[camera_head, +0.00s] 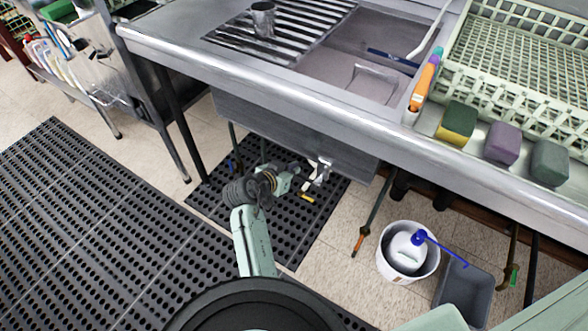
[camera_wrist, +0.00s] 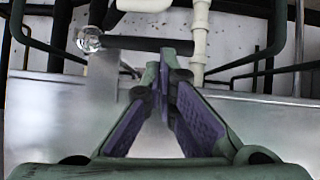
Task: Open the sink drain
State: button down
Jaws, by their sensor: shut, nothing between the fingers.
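The steel sink (camera_head: 365,55) is set in the counter in the head view, and its front wall (camera_head: 290,135) hangs below the counter edge. My gripper (camera_wrist: 164,78) is below the counter near the sink's underside, with its purple-padded fingers brought together and nothing between them. In the wrist view, a dark horizontal bar (camera_wrist: 150,44) with a shiny round end (camera_wrist: 88,40) at its left lies beyond the fingertips. It may be the drain handle, but I cannot tell. A white vertical pipe (camera_wrist: 200,40) stands just right of it. The fingertips appear apart from both.
A white bucket (camera_head: 382,263) holding a white jug (camera_head: 408,252) and a grey bin (camera_head: 468,290) stand on the floor at the right. Black matting (camera_head: 80,220) covers the left floor. Sponges (camera_head: 503,143) line the counter. Dark rails (camera_wrist: 297,45) border the wrist view.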

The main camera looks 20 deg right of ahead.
jog(key=shift+w+a+f, duration=0.1)
jog(key=shift+f, duration=0.15)
notch_tip(320, 180, down, 9)
jog(key=s+d+n+g+h+b, duration=0.1)
jog(key=n+g+h+b, duration=0.4)
jog(key=n+h+b, duration=0.2)
jog(key=shift+s+d+n+h, duration=0.2)
jog(key=shift+s+n+h, duration=0.2)
jog(key=shift+n, duration=0.7)
jog(key=shift+f, duration=0.1)
